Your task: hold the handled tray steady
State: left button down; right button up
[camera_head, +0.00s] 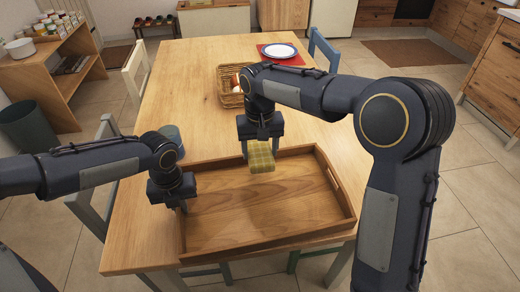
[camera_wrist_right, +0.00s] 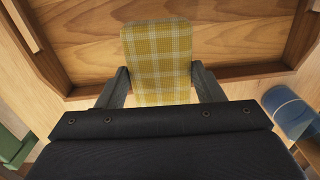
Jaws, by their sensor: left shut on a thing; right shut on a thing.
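The wooden handled tray (camera_head: 245,217) lies on the table in front of me, and its inside also fills the top of the right wrist view (camera_wrist_right: 235,42). My left gripper (camera_head: 181,207) is at the tray's left end wall, shut on it; its fingertips are mostly hidden. My right gripper (camera_head: 259,147) is over the tray's far side, shut on a yellow checked cloth-like piece (camera_head: 261,158). That piece sits between both fingers in the right wrist view (camera_wrist_right: 157,65). The tray is otherwise empty.
A blue-grey cup (camera_head: 172,137) stands left of the tray, behind my left gripper. A wicker basket (camera_head: 229,98) with items stands beyond my right gripper. A white plate (camera_head: 280,51) lies on a red mat farther back. Chairs (camera_head: 134,72) flank the table.

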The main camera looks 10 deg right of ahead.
pick_arm(q)
jog(key=c, duration=1.4)
grip_release()
jog(key=shift+c, duration=0.2)
notch_tip(320, 180, up, 12)
jog(key=shift+f, duration=0.2)
jog(key=shift+r, duration=0.25)
